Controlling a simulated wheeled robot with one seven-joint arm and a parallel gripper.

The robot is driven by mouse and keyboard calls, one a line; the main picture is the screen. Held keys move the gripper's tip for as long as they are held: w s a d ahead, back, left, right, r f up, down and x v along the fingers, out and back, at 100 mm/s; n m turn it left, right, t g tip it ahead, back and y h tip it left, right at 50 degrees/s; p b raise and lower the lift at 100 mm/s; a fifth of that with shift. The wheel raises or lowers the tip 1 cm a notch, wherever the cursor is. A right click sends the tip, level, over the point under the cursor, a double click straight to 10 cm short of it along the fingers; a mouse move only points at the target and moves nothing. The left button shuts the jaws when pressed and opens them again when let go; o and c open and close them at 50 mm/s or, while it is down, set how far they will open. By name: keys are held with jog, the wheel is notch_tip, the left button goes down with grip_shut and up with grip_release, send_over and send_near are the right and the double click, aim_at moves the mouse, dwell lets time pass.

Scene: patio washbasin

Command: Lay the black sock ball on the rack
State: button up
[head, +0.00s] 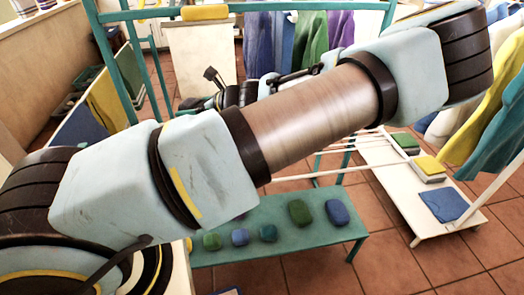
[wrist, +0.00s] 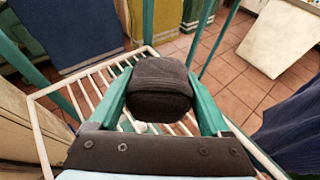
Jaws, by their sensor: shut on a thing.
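The black sock ball (wrist: 160,88) is dark and rounded, and shows in the middle of the wrist view. My gripper (wrist: 160,76) is shut on it, with one teal finger pressed against each side. The white slatted rack (wrist: 40,128) lies below and behind the ball, its bars showing on both sides of it. The ball hides part of the rack, and I cannot tell whether the two touch. In the head view my arm crosses the picture and hides the ball.
A teal bench (head: 284,211) holds several green and blue bundles. A low white stand (head: 401,176) at right carries folded green, yellow and blue cloths. Hanging clothes (head: 470,127) crowd the right side. Teal posts (head: 110,62) rise at left. Tiled floor (head: 320,272) shows in front.

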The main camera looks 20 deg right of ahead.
jog(key=s+d+m+h+b, duration=0.1)
jog(key=d+b, duration=0.1)
jog(key=d, duration=0.2)
jog(key=shift+t, duration=0.4)
jog(key=f, duration=0.3)
jog(key=f+p, duration=0.1)
jog(key=f, duration=0.5)
jog(key=shift+s+d+f, duration=0.15)
jog(key=shift+d+f, duration=0.05)
jog(key=shift+d, duration=0.05)
jog(key=shift+f, duration=0.15)
jog(key=o, duration=1.2)
jog(key=shift+c, duration=0.2)
jog(key=shift+r, duration=0.2)
jog(key=b+v, duration=0.2)
jog(key=v, duration=1)
jog(key=shift+f, duration=0.1)
